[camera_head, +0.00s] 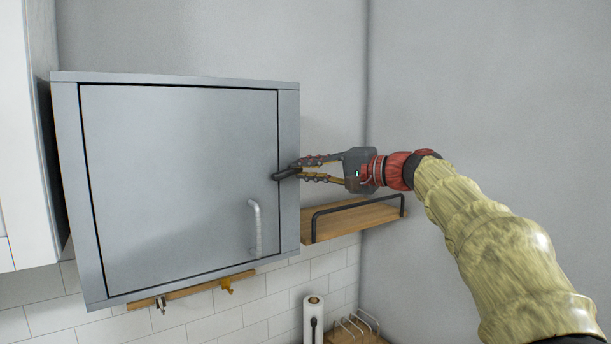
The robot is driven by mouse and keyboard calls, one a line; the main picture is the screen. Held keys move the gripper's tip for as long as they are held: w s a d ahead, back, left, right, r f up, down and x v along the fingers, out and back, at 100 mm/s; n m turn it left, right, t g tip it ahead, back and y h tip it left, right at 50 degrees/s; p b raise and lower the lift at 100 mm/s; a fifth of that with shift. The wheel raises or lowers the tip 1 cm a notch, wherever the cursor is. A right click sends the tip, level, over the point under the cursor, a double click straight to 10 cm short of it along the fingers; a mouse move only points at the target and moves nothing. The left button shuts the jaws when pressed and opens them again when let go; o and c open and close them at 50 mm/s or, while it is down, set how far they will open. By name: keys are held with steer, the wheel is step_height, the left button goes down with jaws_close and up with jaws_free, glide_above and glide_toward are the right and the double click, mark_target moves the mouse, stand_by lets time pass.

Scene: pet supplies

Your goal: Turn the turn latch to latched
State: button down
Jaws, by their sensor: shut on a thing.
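A grey wall cabinet (64,180) has a closed-looking door (175,185) with a pale vertical handle (255,229) at its lower right. The dark turn latch (279,176) sits at the right edge of the door, about mid-height. It lies roughly sideways, across the gap between door and frame. My gripper (296,171) comes from the right and its fingers are shut on the latch. The fingertips hide part of the latch, so its exact angle is hard to tell.
A wooden shelf with a black rail (358,218) is just below my gripper. A key rack (190,290) hangs under the cabinet. A paper roll (313,318) and a wire rack (355,325) stand at the bottom. A white cabinet (25,140) is at the left.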

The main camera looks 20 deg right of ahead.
steer(key=shift+d+f+m+t+y+b, duration=0.1)
steer(key=shift+f+m+t+y+b, duration=0.25)
steer(key=shift+m+b, duration=0.45)
steer(key=shift+m, duration=0.3)
steer(key=c, duration=1.8)
jaws_free()
steer(key=v, duration=1.1)
steer(key=shift+s+d, duration=0.3)
steer(key=shift+d, duration=0.1)
